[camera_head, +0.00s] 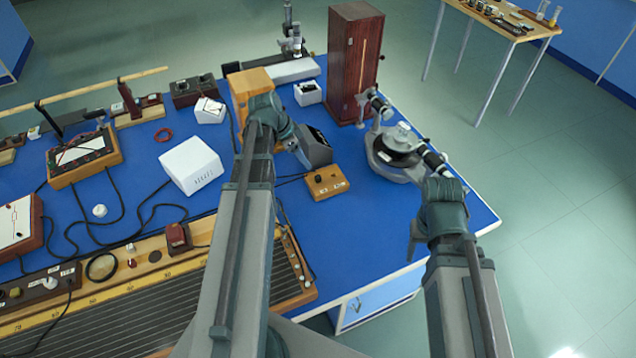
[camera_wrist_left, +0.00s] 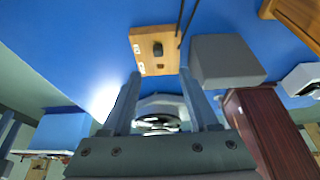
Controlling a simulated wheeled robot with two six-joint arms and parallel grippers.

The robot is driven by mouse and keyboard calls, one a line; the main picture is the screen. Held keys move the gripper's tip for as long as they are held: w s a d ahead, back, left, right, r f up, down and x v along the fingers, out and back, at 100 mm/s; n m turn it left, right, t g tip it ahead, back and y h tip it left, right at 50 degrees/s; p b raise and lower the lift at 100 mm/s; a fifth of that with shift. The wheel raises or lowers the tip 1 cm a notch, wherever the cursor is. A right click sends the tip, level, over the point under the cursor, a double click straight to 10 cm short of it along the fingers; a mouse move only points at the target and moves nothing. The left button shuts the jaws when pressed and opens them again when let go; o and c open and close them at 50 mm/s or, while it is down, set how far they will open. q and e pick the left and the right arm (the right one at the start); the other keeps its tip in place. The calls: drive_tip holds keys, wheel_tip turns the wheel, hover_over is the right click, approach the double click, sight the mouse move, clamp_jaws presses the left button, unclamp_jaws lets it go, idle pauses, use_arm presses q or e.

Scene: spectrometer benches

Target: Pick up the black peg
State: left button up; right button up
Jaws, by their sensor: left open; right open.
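A small black peg (camera_wrist_left: 157,48) stands on a wooden block in the left wrist view. The block (camera_head: 327,182) lies on the blue bench in the head view, where the peg (camera_head: 318,178) is only a small dark spot. My left gripper (camera_head: 300,153) is above the bench, up and left of the block in the head view. In the left wrist view its two fingers (camera_wrist_left: 160,75) are apart and empty, with the block beyond their tips. My right gripper (camera_head: 414,238) is open by the bench's right front edge; its fingers are only partly visible.
A grey box (camera_head: 317,147) stands close beside the block. A spectrometer (camera_head: 398,148) and a tall dark red wooden case (camera_head: 352,60) stand behind it to the right. A white box (camera_head: 191,165) is to the left. Cables run over the bench; a long slatted instrument (camera_head: 180,300) lies in front.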

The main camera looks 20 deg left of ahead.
use_arm(q)
drive_tip(key=b, duration=0.4)
hover_over(316, 177)
drive_tip(key=s+a, duration=0.1)
drive_tip(key=a, duration=0.1)
drive_tip(key=f, duration=0.5)
drive_tip(key=shift+s+d+f, duration=0.2)
drive_tip(key=shift+d+f, duration=0.05)
drive_tip(key=shift+f, duration=0.05)
drive_tip(key=b+x, duration=0.5)
drive_tip(key=shift+s+f, duration=0.2)
drive_tip(key=shift+r, duration=0.1)
drive_tip(key=shift+c, duration=0.3)
clamp_jaws()
